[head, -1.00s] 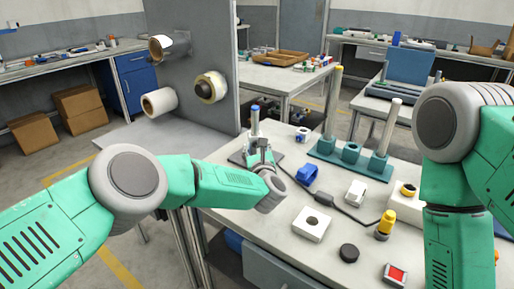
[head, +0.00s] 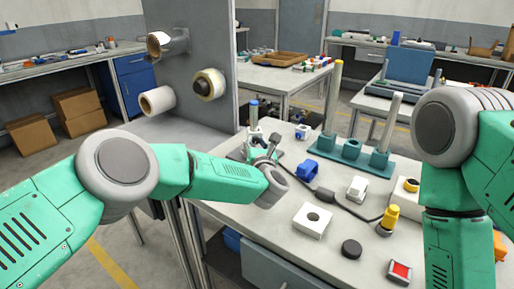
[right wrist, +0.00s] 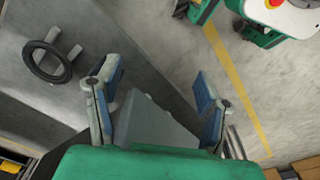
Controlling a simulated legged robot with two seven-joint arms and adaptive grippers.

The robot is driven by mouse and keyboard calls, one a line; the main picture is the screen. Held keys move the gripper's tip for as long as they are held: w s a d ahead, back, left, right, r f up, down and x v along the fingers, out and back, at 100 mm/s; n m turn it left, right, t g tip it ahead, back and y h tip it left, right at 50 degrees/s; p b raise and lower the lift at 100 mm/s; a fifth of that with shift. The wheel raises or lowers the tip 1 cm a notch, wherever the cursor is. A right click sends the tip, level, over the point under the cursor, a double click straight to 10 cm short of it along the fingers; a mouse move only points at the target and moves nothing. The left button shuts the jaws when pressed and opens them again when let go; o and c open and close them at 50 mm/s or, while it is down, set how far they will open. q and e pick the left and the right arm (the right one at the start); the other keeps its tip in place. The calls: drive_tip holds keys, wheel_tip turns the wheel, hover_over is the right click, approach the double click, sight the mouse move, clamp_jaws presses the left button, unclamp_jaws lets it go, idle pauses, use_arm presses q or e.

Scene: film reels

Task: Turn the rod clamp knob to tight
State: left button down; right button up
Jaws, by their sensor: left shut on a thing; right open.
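The rod stand (head: 254,113), an upright grey rod with a blue top, stands at the left back of the workbench in the head view. My left gripper (head: 272,146) is beside the lower part of the rod, at its clamp, tilted to the right. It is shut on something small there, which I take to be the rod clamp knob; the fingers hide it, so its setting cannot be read. My right gripper (right wrist: 158,78) is open in the right wrist view, with its fingers apart and nothing seen held between them.
On the workbench (head: 270,224) are a teal post rack (head: 350,160), a blue clamp (head: 307,171), a white block with a hole (head: 313,221), a black disc (head: 351,249) and a red-topped box (head: 400,271). A dark cable crosses the bench. A panel with film reels (head: 208,85) stands left.

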use_arm(q)
drive_tip(key=shift+f+m+b, duration=0.1)
drive_tip(key=shift+m+b, duration=0.3)
drive_tip(key=shift+m, duration=0.7)
drive_tip(key=c, duration=1.3)
unclamp_jaws()
drive_tip(key=shift+s, duration=0.1)
drive_tip(key=s, duration=0.4)
drive_tip(key=s+d, duration=0.1)
drive_tip(key=s, duration=0.6)
drive_tip(key=shift+s+d, duration=0.25)
drive_tip(key=shift+s, duration=0.1)
